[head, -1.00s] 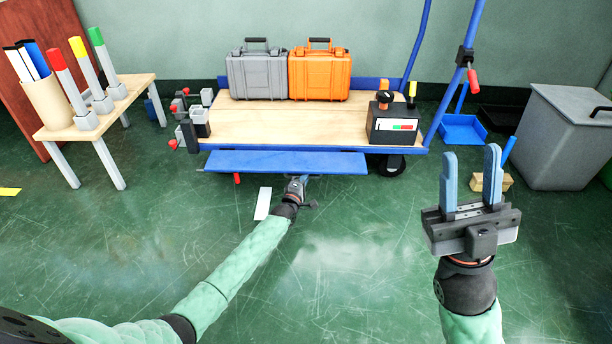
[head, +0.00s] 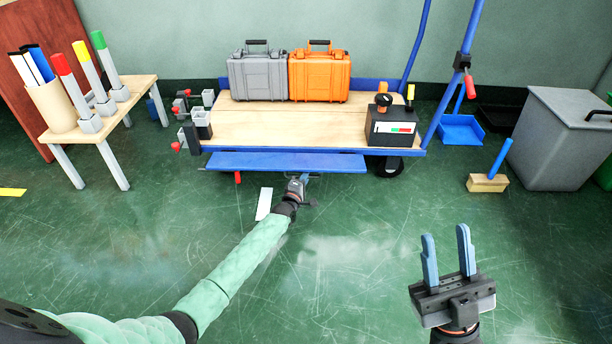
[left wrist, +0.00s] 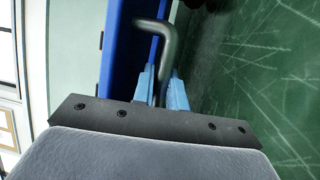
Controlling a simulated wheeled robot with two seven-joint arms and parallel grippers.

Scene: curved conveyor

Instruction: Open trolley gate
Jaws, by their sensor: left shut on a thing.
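The trolley's gate (head: 285,161) is a long blue panel along the front edge of its wooden deck (head: 260,122). I cannot tell its exact tilt. My left gripper (head: 303,178) is low at the front of this panel. In the left wrist view my left gripper (left wrist: 161,86) is shut on a grey bent handle (left wrist: 168,48), with a light-blue finger on each side. The blue panel (left wrist: 122,45) runs close beside the handle there. My right gripper (head: 449,254) is open and empty over the floor, at lower right, fingers pointing up.
A grey case (head: 257,76) and an orange case (head: 319,76) stand on the deck, with a black box (head: 391,138) at its right. A table (head: 100,125) is left.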

